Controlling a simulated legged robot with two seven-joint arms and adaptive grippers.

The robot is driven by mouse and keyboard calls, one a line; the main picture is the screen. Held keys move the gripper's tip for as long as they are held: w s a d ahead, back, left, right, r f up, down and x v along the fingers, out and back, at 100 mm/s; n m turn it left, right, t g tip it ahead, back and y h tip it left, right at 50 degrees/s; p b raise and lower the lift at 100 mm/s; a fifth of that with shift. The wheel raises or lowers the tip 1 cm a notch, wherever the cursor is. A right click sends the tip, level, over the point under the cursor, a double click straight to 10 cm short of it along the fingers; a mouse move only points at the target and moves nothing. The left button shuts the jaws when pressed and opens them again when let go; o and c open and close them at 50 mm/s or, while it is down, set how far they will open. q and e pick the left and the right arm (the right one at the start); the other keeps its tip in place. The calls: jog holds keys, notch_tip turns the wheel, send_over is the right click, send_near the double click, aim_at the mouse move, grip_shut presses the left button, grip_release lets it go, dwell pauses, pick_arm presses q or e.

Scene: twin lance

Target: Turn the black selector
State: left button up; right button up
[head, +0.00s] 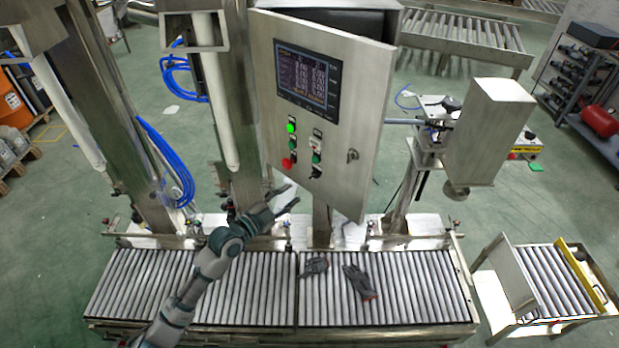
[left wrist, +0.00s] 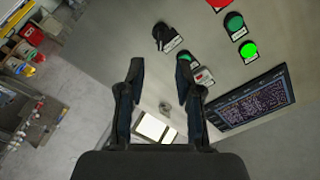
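The black selector (head: 316,173) is at the bottom of the right column of controls on the grey control panel (head: 345,110). In the left wrist view the selector (left wrist: 162,36) lies above and beyond my fingertips, with a label plate beside it. My left gripper (head: 291,197) is below the panel's lower edge in the head view, its arm coming up from below. In the left wrist view my left gripper (left wrist: 160,72) has its two fingers apart with nothing between them. It does not touch the selector. My right gripper does not show.
Near the selector are a green button (left wrist: 186,59), a red button (head: 288,162) and a lit green lamp (head: 291,127). A screen (head: 307,78) is above them. A roller conveyor (head: 230,290) with dark gloves (head: 360,282) lies below. A steel column (head: 320,222) stands under the panel.

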aim_at(311, 178)
pick_arm(q)
jog(key=x, duration=0.8)
jog(key=shift+w, duration=0.1)
jog(key=shift+w+d, duration=0.15)
jog(key=shift+w, duration=0.25)
jog(key=shift+d, duration=0.45)
grip_shut()
